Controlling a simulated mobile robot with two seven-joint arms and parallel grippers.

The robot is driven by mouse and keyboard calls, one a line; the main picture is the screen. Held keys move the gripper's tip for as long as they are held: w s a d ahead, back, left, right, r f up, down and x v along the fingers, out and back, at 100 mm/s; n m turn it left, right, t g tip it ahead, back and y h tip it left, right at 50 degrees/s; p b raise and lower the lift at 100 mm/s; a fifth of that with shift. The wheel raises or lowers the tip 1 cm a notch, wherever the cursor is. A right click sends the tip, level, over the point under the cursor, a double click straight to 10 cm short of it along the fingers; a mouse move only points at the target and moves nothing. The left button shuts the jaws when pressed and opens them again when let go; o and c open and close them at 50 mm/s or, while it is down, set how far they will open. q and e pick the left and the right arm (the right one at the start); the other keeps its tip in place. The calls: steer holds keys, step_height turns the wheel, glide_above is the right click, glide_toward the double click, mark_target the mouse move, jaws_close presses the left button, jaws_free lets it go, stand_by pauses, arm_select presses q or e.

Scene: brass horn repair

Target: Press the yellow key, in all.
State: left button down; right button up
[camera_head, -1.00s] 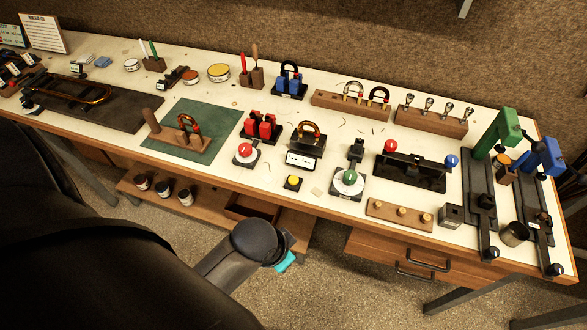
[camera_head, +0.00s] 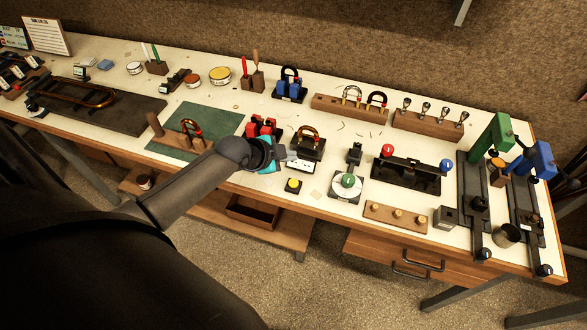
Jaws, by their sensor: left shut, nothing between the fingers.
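The yellow key (camera_head: 293,185) is a small round yellow button on a black square base near the front edge of the bench. My left gripper (camera_head: 291,154) is shut and empty. It is above the bench, up and a little left of the yellow key in the picture, in front of the black stand with a brass loop (camera_head: 309,140). It does not appear to touch the key. My left wrist hides the red knob and part of the red-blocked stand (camera_head: 263,124). My right gripper is not in view.
A round base with a green knob (camera_head: 347,181) stands right of the key. A black fixture with red and blue knobs (camera_head: 410,172) is farther right. A wooden block with brass pegs (camera_head: 397,216) lies near the front edge. A green mat (camera_head: 213,120) is left.

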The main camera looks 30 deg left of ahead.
arm_select(q)
steer(key=shift+f, duration=0.15)
steer(key=b, duration=0.8)
glide_above(290, 184)
step_height(290, 184, down, 8)
steer(key=shift+r, duration=0.25)
steer(key=shift+f, duration=0.5)
steer(key=shift+f, duration=0.1)
stand_by(1.1)
steer(key=shift+f+b, duration=0.3)
steer(key=shift+f, duration=0.05)
steer(key=shift+f+b, duration=0.4)
steer(key=shift+f, duration=0.1)
stand_by(0.6)
stand_by(0.3)
steer(key=shift+r+p, duration=0.95)
steer(key=shift+p, duration=0.1)
